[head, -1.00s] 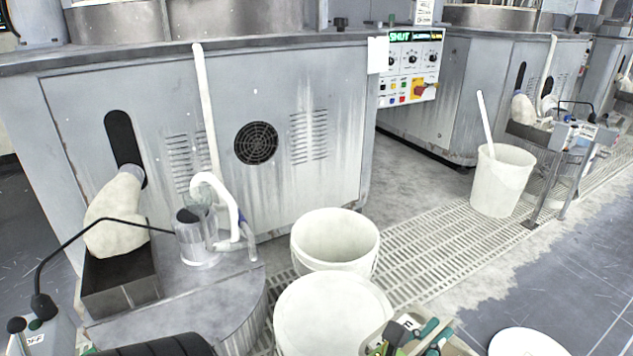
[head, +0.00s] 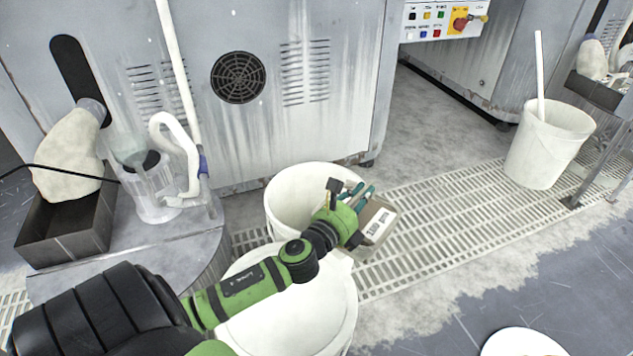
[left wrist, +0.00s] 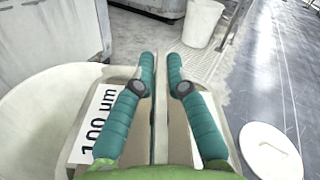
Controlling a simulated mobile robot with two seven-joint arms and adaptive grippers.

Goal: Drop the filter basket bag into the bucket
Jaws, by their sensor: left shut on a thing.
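The filter basket bag, as I take it, is a beige box-like piece (head: 378,222) with a white "100 µm" label. My left gripper (head: 358,191) is shut on it, its teal fingers on either side of a thin upright wall in the left wrist view (left wrist: 161,76). That view shows the label (left wrist: 100,122) left of the fingers. The open white bucket (head: 290,207) stands on the floor grating. In the head view the held piece overlaps the bucket's right rim and lies mostly right of its mouth. The gripper hides part of that rim. My right gripper is out of view.
A white lidded bucket (head: 325,310) stands in front of the open one, under my left arm. A machine cabinet (head: 330,110) rises behind. A whitish bag (head: 65,165) hangs over a dark tray at left. Another bucket (head: 548,150) stands far right; a round lid (head: 520,343) lies on the floor.

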